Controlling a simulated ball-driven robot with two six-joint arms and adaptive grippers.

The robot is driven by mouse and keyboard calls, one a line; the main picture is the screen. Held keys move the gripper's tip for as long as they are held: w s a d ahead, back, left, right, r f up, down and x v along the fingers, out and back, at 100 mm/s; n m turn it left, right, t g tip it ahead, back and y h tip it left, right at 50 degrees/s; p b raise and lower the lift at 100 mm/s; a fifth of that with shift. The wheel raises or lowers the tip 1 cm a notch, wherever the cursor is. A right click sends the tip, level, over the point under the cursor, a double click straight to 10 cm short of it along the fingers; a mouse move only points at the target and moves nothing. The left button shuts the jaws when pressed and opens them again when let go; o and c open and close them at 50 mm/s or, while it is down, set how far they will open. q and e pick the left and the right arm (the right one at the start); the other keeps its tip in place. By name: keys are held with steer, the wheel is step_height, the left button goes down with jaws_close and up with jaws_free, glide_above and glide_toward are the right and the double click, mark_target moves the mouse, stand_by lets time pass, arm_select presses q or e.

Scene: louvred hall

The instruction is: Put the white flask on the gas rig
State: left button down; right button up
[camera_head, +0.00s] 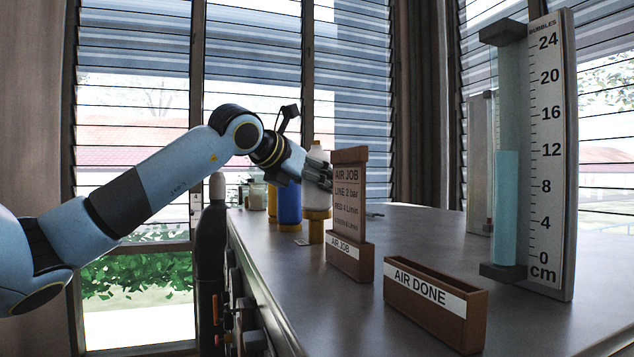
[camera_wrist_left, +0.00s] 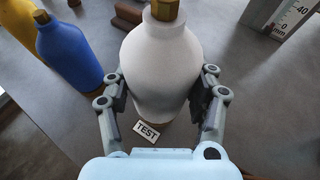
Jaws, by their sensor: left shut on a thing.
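The white flask (camera_head: 317,190) stands upright in the head view, partly hidden by my gripper and the air job card. In the left wrist view the white flask (camera_wrist_left: 160,68) fills the middle, with a brass-coloured cap on top. My left gripper (camera_head: 312,174) is shut on it, one finger on each side. Below the flask is a short brass-coloured stand (camera_head: 316,228); I cannot tell whether the flask rests on it. A TEST label (camera_wrist_left: 146,131) lies near its base. I cannot tell for sure which part is the gas rig. My right gripper is not in view.
A blue bottle (camera_head: 289,205) and a yellow one (camera_head: 272,201) stand left of the flask. The air job card (camera_head: 349,195) stands in a wooden holder in front. An AIR DONE box (camera_head: 436,305) and a tall bubble gauge (camera_head: 540,150) stand right. The bench (camera_head: 440,228) between is clear.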

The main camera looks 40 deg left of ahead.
mark_target(313, 145)
arm_select(q)
steer(key=shift+r, duration=0.15)
steer(key=shift+r, duration=0.15)
step_height(313, 145, up, 6)
steer(key=p, duration=0.3)
steer(key=shift+r+p, duration=0.1)
steer(key=shift+p, duration=0.2)
